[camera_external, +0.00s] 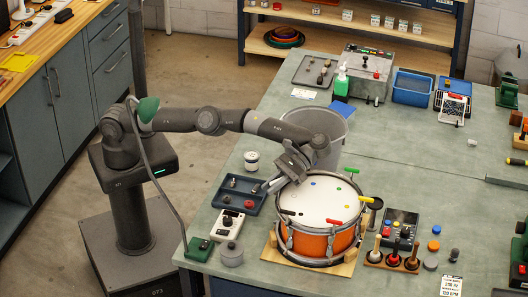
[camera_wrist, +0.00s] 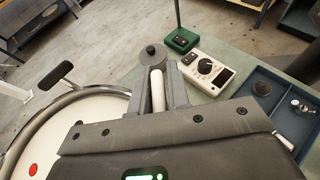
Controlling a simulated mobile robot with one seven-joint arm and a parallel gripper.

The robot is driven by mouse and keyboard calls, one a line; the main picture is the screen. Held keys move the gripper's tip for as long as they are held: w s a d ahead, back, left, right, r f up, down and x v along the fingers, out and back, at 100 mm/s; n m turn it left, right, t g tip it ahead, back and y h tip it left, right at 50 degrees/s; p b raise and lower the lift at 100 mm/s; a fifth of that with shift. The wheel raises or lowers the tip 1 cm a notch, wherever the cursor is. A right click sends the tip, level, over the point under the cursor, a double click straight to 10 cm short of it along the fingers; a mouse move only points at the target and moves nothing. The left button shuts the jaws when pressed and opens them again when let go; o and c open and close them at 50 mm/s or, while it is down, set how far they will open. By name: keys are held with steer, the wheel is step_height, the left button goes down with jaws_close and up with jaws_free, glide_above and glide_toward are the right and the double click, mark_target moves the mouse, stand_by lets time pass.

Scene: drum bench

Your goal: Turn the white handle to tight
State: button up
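The drum (camera_external: 317,240) has an orange shell, a metal rim and a pale head with coloured dots. The white handle (camera_wrist: 157,90) shows in the wrist view as a short pale cylinder at the drum's left side, lying between the fingers of my gripper (camera_wrist: 161,88). The fingers sit close against it on both sides, with no clear gap. In the external view my gripper (camera_external: 275,182) is low at the drum's left rim, and the white handle is mostly hidden there. Its tight mark cannot be made out.
Green (camera_external: 351,170), yellow (camera_external: 367,199), red (camera_external: 335,221) and black (camera_external: 288,212) handles stand around the rim. A blue tray (camera_external: 235,205), a white metronome-like box (camera_external: 227,223) and a green box (camera_external: 198,249) lie left. A grey bucket (camera_external: 333,140) stands behind.

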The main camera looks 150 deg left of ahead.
mark_target(276, 180)
steer(key=o, duration=0.3)
steer(key=shift+r, duration=0.25)
steer(key=shift+o, duration=0.2)
steer(key=shift+r+t, duration=0.15)
steer(key=shift+t, duration=0.15)
steer(key=shift+n+t, duration=0.5)
steer(key=shift+n, duration=0.1)
steer(key=shift+w+a+n+t+y, duration=0.3)
steer(key=shift+n+t+y, duration=1.35)
steer(key=shift+n+y, duration=1.2)
steer(key=shift+w+a+n+t+y, duration=0.25)
steer(key=shift+n+t+y, duration=1.45)
steer(key=shift+n+y, duration=1.2)
steer(key=shift+w+a+n+t+y, duration=0.2)
steer(key=shift+a+n+t+y, duration=0.15)
steer(key=shift+n+t+y, duration=1.9)
steer(key=n+g+y, duration=0.1)
steer(key=n, duration=0.1)
steer(key=shift+n, duration=0.3)
steer(key=shift+s+a+n+g+y, duration=0.1)
steer(key=shift+a+n+g+y, duration=0.15)
steer(key=shift+n+g+y, duration=0.95)
steer(key=shift+s+a+n+g+y, duration=0.15)
steer(key=shift+n+g+y, duration=0.55)
steer(key=shift+n+y, duration=1)
